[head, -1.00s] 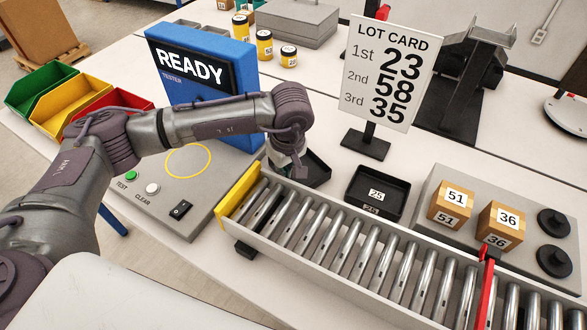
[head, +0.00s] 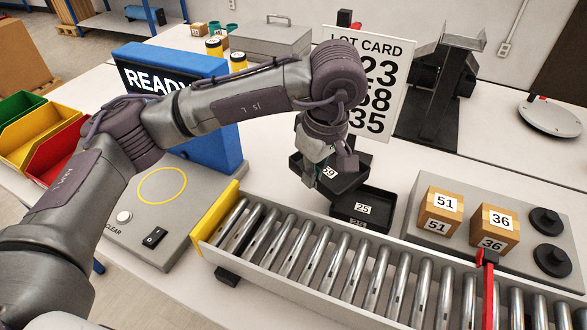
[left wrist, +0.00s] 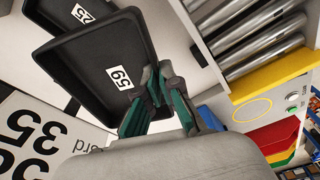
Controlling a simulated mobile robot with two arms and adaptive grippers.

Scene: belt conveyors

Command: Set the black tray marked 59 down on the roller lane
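The black tray marked 59 (head: 348,183) is held up above the table, just behind the roller lane, overlapping the tray marked 25 in the picture. It fills the upper left of the left wrist view (left wrist: 95,60), its label facing the camera. My left gripper (head: 320,168) is shut on the tray's edge; its teal fingers (left wrist: 160,95) show at the tray's near corner. The roller lane (head: 310,253) runs in front, with bare rollers at its yellow-ended left part; it also shows in the left wrist view (left wrist: 250,30). My right gripper is not in view.
The black tray marked 25 (head: 378,222) stands behind the lane. A red bar (head: 487,285) crosses the lane at right. Boxes 51 (head: 437,211) and 36 (head: 493,230) sit on a grey panel. The lot card (head: 385,60) stands behind my arm.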

